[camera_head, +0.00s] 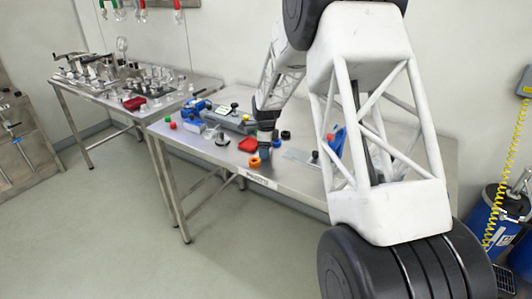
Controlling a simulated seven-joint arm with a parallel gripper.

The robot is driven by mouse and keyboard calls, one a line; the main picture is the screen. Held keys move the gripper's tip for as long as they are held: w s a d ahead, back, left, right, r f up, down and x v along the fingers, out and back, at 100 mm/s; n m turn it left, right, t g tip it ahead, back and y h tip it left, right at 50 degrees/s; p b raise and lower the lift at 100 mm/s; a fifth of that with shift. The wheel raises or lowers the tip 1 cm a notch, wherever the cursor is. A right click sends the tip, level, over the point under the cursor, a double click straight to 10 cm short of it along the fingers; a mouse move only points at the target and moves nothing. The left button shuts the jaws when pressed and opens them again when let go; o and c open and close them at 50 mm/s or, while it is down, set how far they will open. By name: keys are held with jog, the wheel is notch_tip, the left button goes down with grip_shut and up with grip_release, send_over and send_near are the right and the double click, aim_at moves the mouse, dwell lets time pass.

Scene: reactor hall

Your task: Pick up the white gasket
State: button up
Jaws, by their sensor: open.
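I cannot make out the white gasket for certain; it may be too small to see or hidden by my arm. My gripper (264,138) is small and dark at the end of my white arm, low over the front middle of the steel table (208,155). It is open. An orange ring-shaped part (254,162) lies at the table's front edge, just below and left of my gripper. A red part (248,145) lies close to its left. What is between the fingertips is too small to tell.
Blue and grey equipment (230,122) stands at the table's back left. A dark round part (285,134) lies right of my gripper. My arm hides much of the table's right side. The left floor is clear.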

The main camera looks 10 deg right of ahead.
jog(key=c, duration=1)
jog(key=shift+r, duration=0.1)
jog(key=shift+r, duration=1.4)
jog(key=shift+s+r, duration=0.2)
jog(key=shift+r, duration=0.15)
jog(key=s, duration=0.5)
jog(key=s+r, duration=0.1)
jog(key=s, duration=0.9)
jog(key=shift+s+a+r, duration=0.15)
jog(key=shift+s+a, duration=0.1)
jog(key=shift+s, duration=0.05)
